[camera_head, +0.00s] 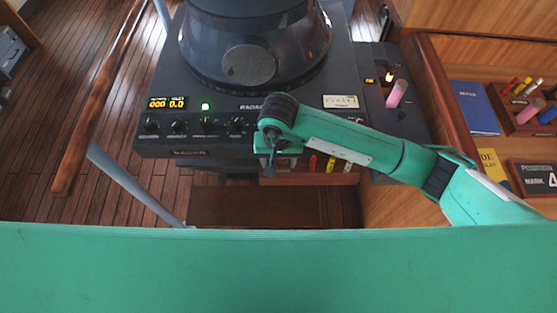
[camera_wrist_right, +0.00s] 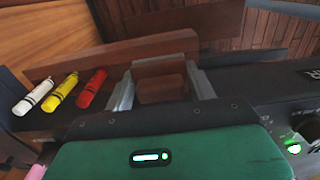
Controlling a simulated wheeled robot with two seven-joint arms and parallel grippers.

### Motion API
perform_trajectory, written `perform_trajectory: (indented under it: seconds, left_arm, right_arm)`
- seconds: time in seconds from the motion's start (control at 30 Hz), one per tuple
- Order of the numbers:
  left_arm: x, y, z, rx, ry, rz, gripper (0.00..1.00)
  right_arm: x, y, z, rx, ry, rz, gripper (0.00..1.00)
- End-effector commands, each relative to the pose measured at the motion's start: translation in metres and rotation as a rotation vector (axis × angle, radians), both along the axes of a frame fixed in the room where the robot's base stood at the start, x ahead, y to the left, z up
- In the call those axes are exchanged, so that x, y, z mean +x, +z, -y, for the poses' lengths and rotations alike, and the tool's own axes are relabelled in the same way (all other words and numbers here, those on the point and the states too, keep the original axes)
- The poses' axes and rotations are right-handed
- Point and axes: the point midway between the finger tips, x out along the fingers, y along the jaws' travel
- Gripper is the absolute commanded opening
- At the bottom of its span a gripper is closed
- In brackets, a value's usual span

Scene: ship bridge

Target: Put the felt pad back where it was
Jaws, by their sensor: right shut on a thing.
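My right gripper (camera_wrist_right: 162,95) reaches down at the front edge of the radar console. In the right wrist view its two grey fingers stand apart, shut on a reddish-brown block (camera_wrist_right: 160,88) between them. I take this block to be the felt pad; its lower part and any contact with the surface below are hard to make out. In the head view my right gripper (camera_head: 277,160) is mostly hidden under its own wrist, and the pad cannot be made out there. A ledge (camera_wrist_right: 45,122) with white, yellow and red crayons lies just left of the fingers in the wrist view. My left gripper is out of view.
The radar console (camera_head: 290,105) with its dark hood (camera_head: 215,45) stands just beyond the gripper. A red crayon (camera_head: 312,162) and a yellow crayon (camera_head: 330,164) show beside my wrist. A pink cylinder (camera_head: 397,93) stands right. A wooden rail (camera_head: 105,90) runs left.

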Motion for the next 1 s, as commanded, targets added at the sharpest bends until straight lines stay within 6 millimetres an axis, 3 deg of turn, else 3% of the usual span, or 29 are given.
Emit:
perform_trajectory:
  seconds: [0.17, 0.53, 0.57, 0.67, 1.0]
  left_arm:
    - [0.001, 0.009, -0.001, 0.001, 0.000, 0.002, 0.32]
    - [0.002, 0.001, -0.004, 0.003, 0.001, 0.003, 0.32]
    - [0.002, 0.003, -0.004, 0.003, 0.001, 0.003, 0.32]
    - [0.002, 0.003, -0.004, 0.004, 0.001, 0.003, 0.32]
    - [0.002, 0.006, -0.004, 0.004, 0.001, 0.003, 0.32]
  right_arm:
    - [-0.001, -0.019, 0.000, 0.000, 0.000, -0.001, 0.35]
    - [0.000, -0.024, 0.000, 0.000, 0.001, 0.000, 0.35]
    - [-0.001, -0.023, 0.000, 0.000, 0.001, 0.000, 0.60]
    - [-0.001, -0.022, 0.000, 0.000, 0.001, 0.000, 0.78]
    - [0.000, -0.020, 0.000, 0.000, 0.000, 0.000, 0.78]
